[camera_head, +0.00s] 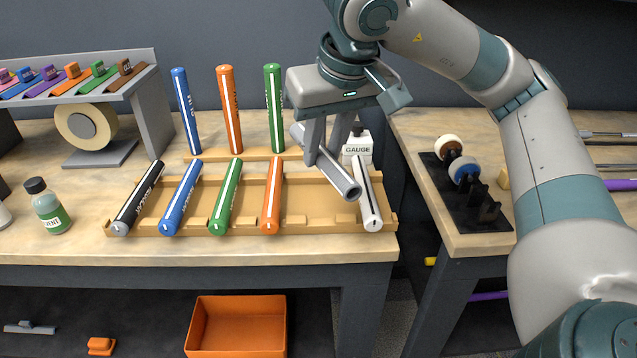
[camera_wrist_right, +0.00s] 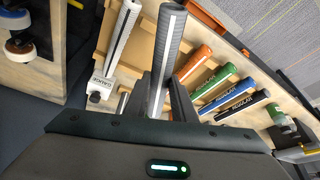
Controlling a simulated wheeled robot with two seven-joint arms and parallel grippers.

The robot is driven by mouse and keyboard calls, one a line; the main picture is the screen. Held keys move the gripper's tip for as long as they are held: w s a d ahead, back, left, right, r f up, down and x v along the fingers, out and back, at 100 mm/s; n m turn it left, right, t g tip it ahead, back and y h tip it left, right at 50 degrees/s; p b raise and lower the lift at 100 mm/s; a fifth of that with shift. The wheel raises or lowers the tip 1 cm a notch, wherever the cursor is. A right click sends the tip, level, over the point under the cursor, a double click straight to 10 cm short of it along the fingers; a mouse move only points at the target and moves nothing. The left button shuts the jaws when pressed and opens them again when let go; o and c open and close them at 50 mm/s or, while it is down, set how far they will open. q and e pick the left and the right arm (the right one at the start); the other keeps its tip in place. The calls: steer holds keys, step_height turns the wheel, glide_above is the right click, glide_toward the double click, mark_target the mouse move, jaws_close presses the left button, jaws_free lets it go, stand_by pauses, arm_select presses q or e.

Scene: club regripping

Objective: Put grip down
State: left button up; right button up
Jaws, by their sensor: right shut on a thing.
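My right gripper (camera_head: 325,158) is shut on a grey grip (camera_head: 346,187), held tilted above the wooden tray (camera_head: 315,220). The grey grip (camera_wrist_right: 168,45) also shows in the right wrist view, between the fingers (camera_wrist_right: 165,98). In the tray lie a black grip (camera_head: 139,195), a blue grip (camera_head: 181,197), a green grip (camera_head: 226,197), an orange grip (camera_head: 272,197) and a white grip (camera_head: 367,195). The held grip is over the empty stretch between orange and white, close to the white one. My left gripper is out of view.
Blue (camera_head: 186,110), orange (camera_head: 229,110) and green (camera_head: 273,108) grips stand upright behind the tray. A tape roll (camera_head: 87,125) and a green bottle (camera_head: 48,206) are at left. An orange bin (camera_head: 236,325) is below.

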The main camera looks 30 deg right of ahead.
steer(key=shift+w+d+r, duration=0.1)
steer(key=shift+d, duration=0.05)
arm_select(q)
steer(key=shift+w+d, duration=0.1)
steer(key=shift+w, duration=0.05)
